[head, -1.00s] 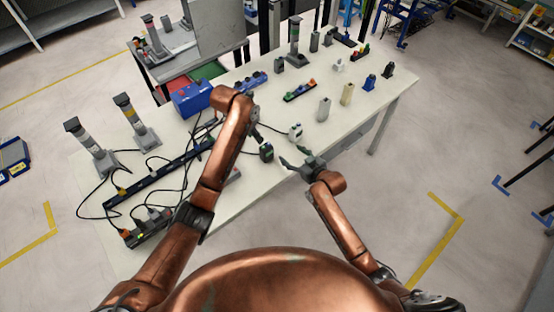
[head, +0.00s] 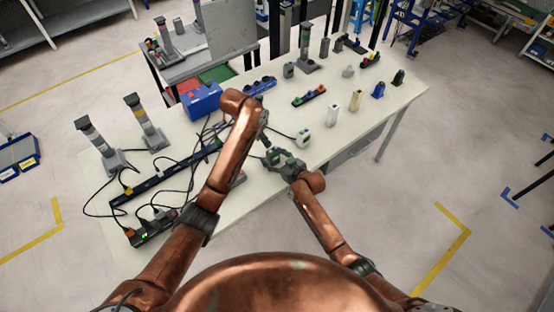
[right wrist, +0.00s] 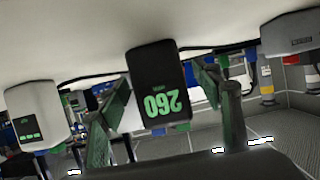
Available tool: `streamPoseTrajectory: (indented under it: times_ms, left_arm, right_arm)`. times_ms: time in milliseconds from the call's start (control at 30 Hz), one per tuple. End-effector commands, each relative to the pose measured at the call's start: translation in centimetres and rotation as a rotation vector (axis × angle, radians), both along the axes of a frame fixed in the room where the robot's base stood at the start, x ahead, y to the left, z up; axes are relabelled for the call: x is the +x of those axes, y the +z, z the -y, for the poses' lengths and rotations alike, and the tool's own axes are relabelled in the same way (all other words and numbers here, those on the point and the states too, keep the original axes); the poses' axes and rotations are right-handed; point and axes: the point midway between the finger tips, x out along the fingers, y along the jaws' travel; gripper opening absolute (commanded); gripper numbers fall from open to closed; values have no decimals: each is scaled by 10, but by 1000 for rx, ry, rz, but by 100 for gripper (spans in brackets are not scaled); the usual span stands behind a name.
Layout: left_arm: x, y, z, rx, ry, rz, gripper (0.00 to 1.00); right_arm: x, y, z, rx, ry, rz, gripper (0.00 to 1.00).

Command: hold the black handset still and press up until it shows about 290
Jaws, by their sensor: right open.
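The black handset (right wrist: 158,80) fills the middle of the right wrist view. Its green digits appear upside down and read 260. My right gripper (right wrist: 166,92) is open, with one finger on each side of the handset; I see gaps beside it. In the head view, my right gripper (head: 273,158) is at the table's near edge, around the dark handset (head: 274,154), which is mostly hidden by the fingers. My left gripper (head: 264,140) is just beyond it, close to the handset. It is small and partly hidden by its arm, so its jaws are unclear.
A white device (head: 303,138) on a cable stands just right of the grippers. Power strips (head: 165,177) and cables lie to the left, and a blue box (head: 201,101) stands behind. Several small devices fill the far right table. The near right tabletop is fairly clear.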

Motion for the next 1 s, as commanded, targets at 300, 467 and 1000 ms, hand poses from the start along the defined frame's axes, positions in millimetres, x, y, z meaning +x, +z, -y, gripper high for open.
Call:
streamPoseTrajectory:
  times_ms: [300,467,1000]
  left_arm:
    - [0,0,0,0,0,0,29]
    - [0,0,0,0,0,0,29]
    - [0,0,0,0,0,0,27]
  right_arm:
    - [1,0,-1,0,0,0,57]
    - [1,-1,-1,0,0,0,46]
    - [1,-1,-1,0,0,0,11]
